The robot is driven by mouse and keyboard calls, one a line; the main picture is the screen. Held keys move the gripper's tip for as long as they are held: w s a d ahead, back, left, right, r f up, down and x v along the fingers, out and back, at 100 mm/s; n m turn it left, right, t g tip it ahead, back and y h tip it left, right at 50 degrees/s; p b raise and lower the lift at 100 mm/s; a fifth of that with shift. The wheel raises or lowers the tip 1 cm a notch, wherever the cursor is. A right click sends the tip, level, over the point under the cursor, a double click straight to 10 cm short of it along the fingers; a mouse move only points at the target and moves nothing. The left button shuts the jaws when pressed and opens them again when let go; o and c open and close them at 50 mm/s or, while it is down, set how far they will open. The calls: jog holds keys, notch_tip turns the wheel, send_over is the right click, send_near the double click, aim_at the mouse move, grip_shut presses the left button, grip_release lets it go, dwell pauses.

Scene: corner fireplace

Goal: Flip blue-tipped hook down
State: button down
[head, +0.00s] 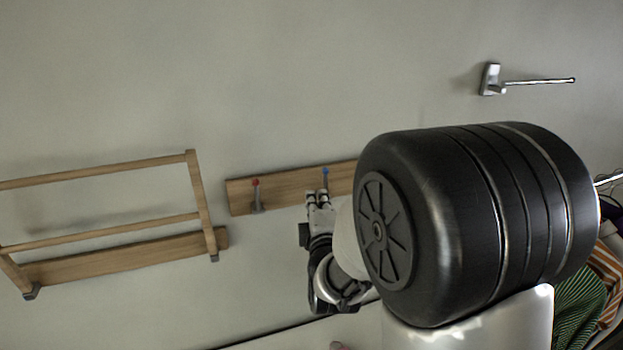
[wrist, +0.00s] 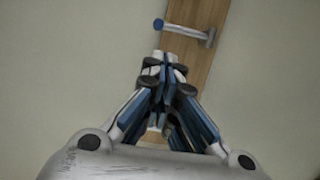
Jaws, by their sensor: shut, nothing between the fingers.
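In the wrist view the hook (wrist: 187,32) stretches across the board (wrist: 195,65), blue tip at left and grey mount at right.
A red-tipped hook (head: 256,194) is on the same board to the left. A wooden rack (head: 205,205) hangs further left. A metal wall bar (head: 535,81) is at upper right. Striped cloth (head: 606,270) hangs at lower right. The wall above the board is bare.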

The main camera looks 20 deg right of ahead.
aim_at(325, 184)
jog(key=p+x, duration=0.2)
jog(key=x, duration=0.8)
jog(key=shift+f+b, duration=0.25)
jog(key=shift+b, duration=0.55)
